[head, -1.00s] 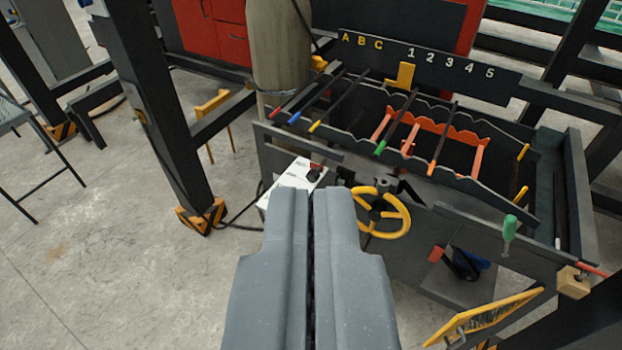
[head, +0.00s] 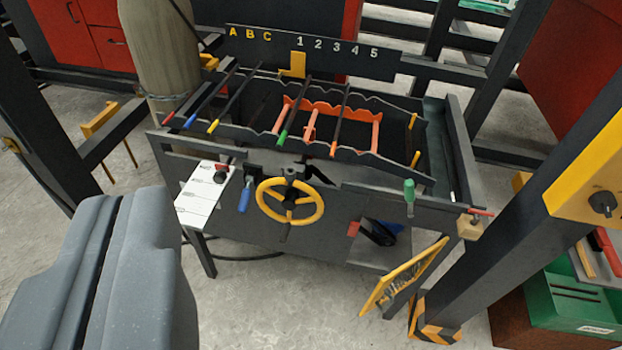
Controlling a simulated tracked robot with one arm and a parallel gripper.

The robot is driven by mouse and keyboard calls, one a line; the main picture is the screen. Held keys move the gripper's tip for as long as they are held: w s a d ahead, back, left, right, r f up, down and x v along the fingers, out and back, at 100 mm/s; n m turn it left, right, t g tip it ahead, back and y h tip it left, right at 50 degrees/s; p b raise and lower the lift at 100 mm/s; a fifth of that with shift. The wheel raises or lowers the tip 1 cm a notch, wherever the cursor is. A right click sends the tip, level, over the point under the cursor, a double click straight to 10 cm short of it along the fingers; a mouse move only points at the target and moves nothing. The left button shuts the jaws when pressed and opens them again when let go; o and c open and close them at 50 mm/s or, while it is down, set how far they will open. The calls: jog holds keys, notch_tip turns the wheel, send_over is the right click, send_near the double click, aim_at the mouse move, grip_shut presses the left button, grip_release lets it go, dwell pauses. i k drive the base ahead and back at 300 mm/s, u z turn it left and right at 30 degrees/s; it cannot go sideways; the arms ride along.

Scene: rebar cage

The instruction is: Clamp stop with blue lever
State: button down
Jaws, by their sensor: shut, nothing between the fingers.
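The blue lever (head: 245,195) hangs down on the front of the dark workbench, just left of the yellow handwheel (head: 290,201). A dark fitting (head: 291,171) sits above the handwheel hub. A yellow upright stop plate (head: 297,65) stands at the back, by the number 1; I cannot tell whether the blue lever acts on it. My gripper (head: 125,200) is shut and empty at the lower left. In the picture it lies left of and below the lever, apart from it.
Rods with coloured ends (head: 282,137) lie across notched rails, with an orange frame (head: 376,133) among them. A white label card (head: 205,194) and a green handle (head: 409,191) are on the bench front. A dark post (head: 490,245) stands right. Open floor lies before the bench.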

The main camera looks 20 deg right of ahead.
aim_at(242, 207)
jog(key=u, duration=1.25)
jog(key=k, duration=0.95)
jog(key=z, duration=1.1)
jog(key=i, duration=1)
jog(key=u, duration=0.05)
